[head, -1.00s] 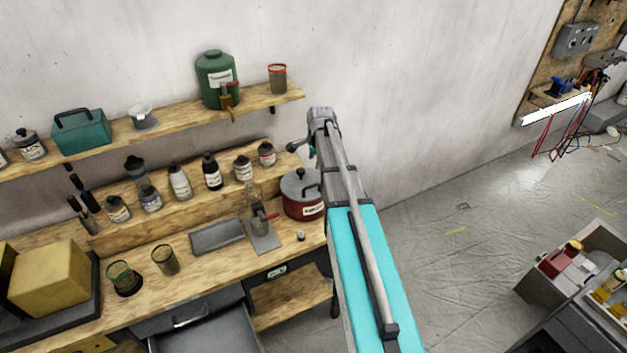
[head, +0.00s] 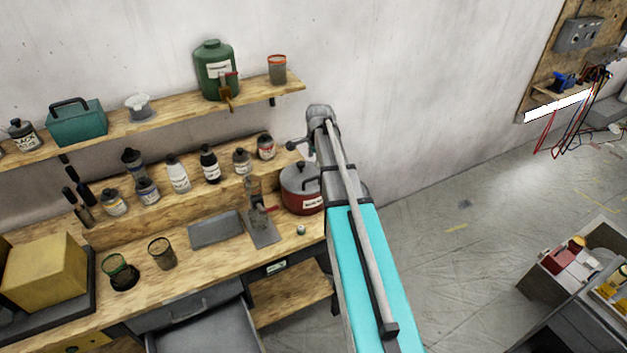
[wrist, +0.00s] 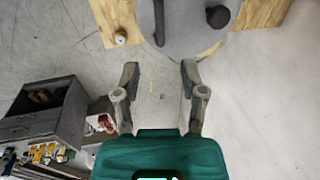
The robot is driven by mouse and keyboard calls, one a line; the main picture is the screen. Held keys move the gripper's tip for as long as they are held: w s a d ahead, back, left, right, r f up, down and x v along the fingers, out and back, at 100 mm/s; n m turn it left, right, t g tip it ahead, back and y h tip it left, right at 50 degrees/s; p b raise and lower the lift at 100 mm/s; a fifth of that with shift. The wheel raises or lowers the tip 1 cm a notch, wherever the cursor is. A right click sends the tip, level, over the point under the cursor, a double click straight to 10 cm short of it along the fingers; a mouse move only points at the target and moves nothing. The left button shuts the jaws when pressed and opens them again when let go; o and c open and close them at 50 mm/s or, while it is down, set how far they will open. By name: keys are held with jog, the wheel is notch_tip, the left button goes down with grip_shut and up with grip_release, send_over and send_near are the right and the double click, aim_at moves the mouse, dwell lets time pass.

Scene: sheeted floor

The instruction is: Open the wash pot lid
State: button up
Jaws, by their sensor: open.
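The wash pot (head: 302,203) is a red round pot with a white label, at the right end of the workbench in the head view. Its grey lid (head: 292,181) is on it, with a dark handle on top. My arm hides the pot's right side. In the wrist view the grey lid (wrist: 187,30) fills the top middle, with a dark bar and a dark round knob on it. My gripper (wrist: 160,67) is open and empty, its fingers apart from the lid, with floor showing between them. In the head view its fingers are not clear.
A metal hand press (head: 262,225) and a grey tray (head: 216,229) stand left of the pot. Bottles line the raised ledge behind. A shelf (head: 180,120) above holds a green canister (head: 214,72). A drawer (head: 205,328) is open below.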

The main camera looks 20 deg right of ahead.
aim_at(312, 178)
jog(key=shift+w+f+b, duration=0.35)
jog(key=shift+f+b, duration=1.25)
jog(key=shift+f, duration=0.1)
jog(key=shift+w+f+b, duration=0.35)
jog(key=shift+f+b, duration=1.25)
jog(key=shift+f, duration=0.1)
jog(key=shift+w+f+b, duration=0.35)
jog(key=shift+f+b, duration=1.25)
jog(key=shift+f, duration=0.1)
jog(key=shift+c, duration=0.3)
grip_shut()
jog(key=shift+d, duration=0.15)
jog(key=shift+a+r, duration=0.1)
jog(key=shift+a, duration=0.1)
